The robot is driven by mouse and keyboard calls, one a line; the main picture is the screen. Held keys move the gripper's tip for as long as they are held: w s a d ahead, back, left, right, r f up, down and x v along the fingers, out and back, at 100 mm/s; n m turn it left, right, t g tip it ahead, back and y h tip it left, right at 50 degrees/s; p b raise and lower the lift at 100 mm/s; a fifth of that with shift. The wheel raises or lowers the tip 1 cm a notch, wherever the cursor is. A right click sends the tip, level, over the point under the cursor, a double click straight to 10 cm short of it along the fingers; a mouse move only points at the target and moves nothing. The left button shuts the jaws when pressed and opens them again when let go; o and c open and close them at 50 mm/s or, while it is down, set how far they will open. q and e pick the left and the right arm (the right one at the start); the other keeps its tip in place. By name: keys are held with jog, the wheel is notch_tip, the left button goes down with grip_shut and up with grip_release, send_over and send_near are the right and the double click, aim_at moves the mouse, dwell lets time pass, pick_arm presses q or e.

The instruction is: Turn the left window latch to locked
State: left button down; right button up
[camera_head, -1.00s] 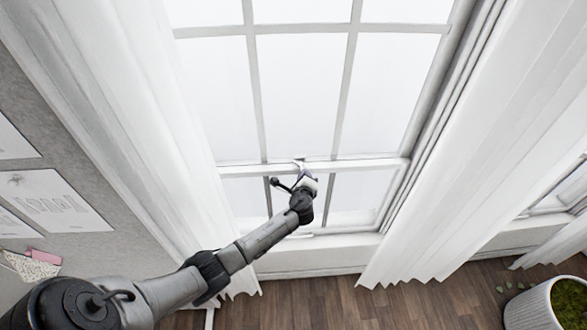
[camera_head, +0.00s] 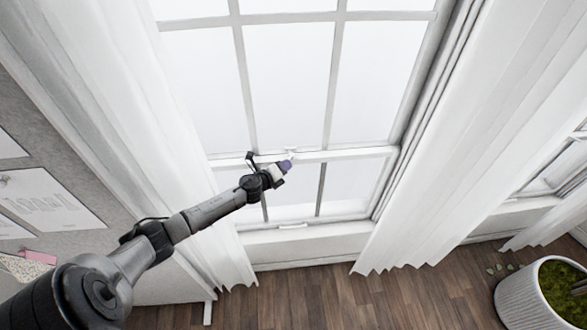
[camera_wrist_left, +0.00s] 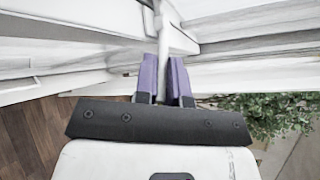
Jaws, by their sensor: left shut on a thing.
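The window (camera_head: 285,85) fills the middle of the head view. Its small white latch (camera_head: 291,150) sits on the meeting rail (camera_head: 340,154) between the upper and lower panes. My left gripper (camera_head: 289,161) is at the latch, reaching in from the left and pointing right. In the left wrist view, the purple fingers (camera_wrist_left: 165,75) are closed on the pale latch lever (camera_wrist_left: 174,38), which runs up between them. The fingers hide part of the lever, so I cannot tell its exact angle. My right gripper is not in view.
White curtains (camera_head: 115,110) hang on both sides, the left one close to my arm. A pinboard (camera_head: 85,165) with papers is at the left. A white planter (camera_head: 520,305) stands on the wooden floor (camera_head: 350,300) at lower right, clear of the arm.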

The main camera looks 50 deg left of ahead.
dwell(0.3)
pick_arm(q)
jog(key=c, duration=1.2)
grip_release()
jog(key=v, duration=1.2)
jog(key=shift+a, duration=0.2)
jog(key=shift+r, duration=0.1)
